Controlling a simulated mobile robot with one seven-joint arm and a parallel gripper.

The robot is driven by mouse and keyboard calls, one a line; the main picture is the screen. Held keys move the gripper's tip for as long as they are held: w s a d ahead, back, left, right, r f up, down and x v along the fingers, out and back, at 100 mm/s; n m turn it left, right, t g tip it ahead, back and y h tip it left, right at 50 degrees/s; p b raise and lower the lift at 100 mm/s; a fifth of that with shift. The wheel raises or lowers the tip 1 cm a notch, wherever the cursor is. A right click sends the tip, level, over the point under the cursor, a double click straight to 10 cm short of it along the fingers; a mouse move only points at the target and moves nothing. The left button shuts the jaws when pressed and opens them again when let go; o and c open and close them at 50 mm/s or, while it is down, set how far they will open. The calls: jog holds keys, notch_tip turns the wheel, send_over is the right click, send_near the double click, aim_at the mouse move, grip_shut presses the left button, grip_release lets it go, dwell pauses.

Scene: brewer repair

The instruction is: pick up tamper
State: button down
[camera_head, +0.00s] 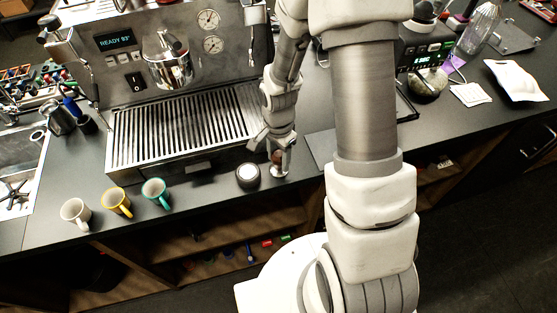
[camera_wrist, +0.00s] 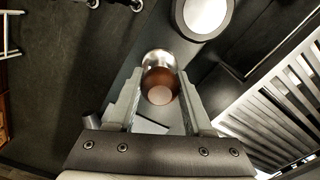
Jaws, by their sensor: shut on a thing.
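The tamper (camera_head: 277,160) stands on the counter in front of the espresso machine, its brown handle up and its metal base (camera_head: 279,172) near or on the countertop. In the wrist view the tamper (camera_wrist: 160,78) shows its round brown knob between the two fingers. My gripper (camera_head: 276,152) is shut on the tamper from above; the fingers also show in the wrist view (camera_wrist: 160,100). Whether the base touches the counter cannot be told.
A round black and silver puck-like item (camera_head: 248,175) sits close left of the tamper. The espresso machine (camera_head: 180,120) stands behind. White (camera_head: 75,212), yellow (camera_head: 117,202) and teal (camera_head: 155,191) cups stand at the left front. A grinder-like device (camera_head: 428,75) is at the right.

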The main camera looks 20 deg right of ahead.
jog(key=shift+r, duration=0.1)
jog(key=shift+r, duration=0.75)
notch_tip(320, 180, up, 3)
jog(key=shift+w+f, duration=0.1)
jog(key=s+d+r+b, duration=0.1)
jog(key=s+d+r, duration=0.5)
jog(key=s+d, duration=0.2)
jog(key=w+a+n, duration=0.2)
jog(key=w+n, duration=0.2)
jog(key=w, duration=0.1)
jog(key=w+a+n, duration=0.3)
jog(key=w+n, duration=0.1)
jog(key=w, duration=0.2)
jog(key=w+a+n, duration=0.2)
jog(key=w+n, duration=0.1)
jog(key=w, duration=0.2)
jog(key=shift+w+a+f+n, duration=0.15)
jog(key=shift+w+a+n, duration=0.1)
jog(key=shift+w+n, duration=0.15)
jog(key=shift+w+a+n, duration=0.2)
jog(key=shift+w+n, duration=0.1)
